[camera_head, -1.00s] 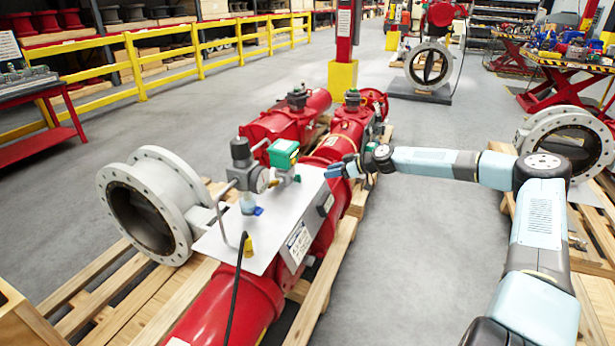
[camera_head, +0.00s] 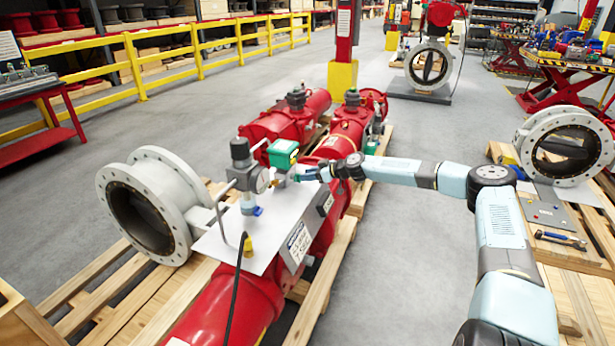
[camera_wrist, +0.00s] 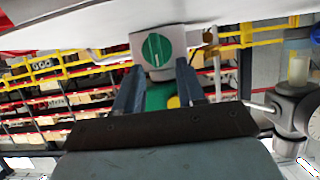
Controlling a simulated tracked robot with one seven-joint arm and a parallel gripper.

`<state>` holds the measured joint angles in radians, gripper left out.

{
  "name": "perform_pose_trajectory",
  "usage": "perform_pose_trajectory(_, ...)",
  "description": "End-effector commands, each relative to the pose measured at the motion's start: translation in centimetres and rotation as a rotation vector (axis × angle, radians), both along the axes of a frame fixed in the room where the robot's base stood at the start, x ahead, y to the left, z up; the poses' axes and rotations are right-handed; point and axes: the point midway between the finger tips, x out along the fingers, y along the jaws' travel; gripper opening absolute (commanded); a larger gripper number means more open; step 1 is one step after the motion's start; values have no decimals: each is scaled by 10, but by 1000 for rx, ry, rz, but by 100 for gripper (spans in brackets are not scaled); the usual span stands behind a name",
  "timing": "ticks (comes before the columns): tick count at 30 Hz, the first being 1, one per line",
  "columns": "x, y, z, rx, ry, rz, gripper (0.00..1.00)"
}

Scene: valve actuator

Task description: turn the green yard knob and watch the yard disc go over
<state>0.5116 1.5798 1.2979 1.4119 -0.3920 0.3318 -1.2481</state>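The green knob (camera_wrist: 156,49) is round with a pale line across it, close to vertical, on a grey square face. My gripper (camera_wrist: 157,70) is open, its two blue fingers apart just short of the knob, one toward each side. I see no contact. In the head view my gripper (camera_head: 304,174) is beside the green-topped unit (camera_head: 283,153) on the pale plate; the knob's face cannot be made out there. Flanged valves with dark bores stand at left (camera_head: 172,170), far back (camera_head: 446,64) and right (camera_head: 597,148). Which holds the yard disc I cannot tell.
A pressure gauge (camera_head: 262,181) and grey regulator (camera_head: 240,152) stand close left of my gripper. The pale plate (camera_head: 222,250) lies over a red actuator (camera_head: 240,305) on wooden pallets. Open grey floor (camera_head: 415,240) is to the right.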

Motion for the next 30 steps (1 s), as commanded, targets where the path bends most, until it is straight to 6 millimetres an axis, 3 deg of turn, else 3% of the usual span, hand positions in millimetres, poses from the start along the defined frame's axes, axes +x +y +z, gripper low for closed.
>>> perform_pose_trajectory(6, 6, 17, -8, 0, 0, 0, 39)
perform_pose_trajectory(17, 7, 21, -9, 0, -1, 0, 39)
perform_pose_trajectory(30, 7, 22, -9, 0, 0, 2, 0)
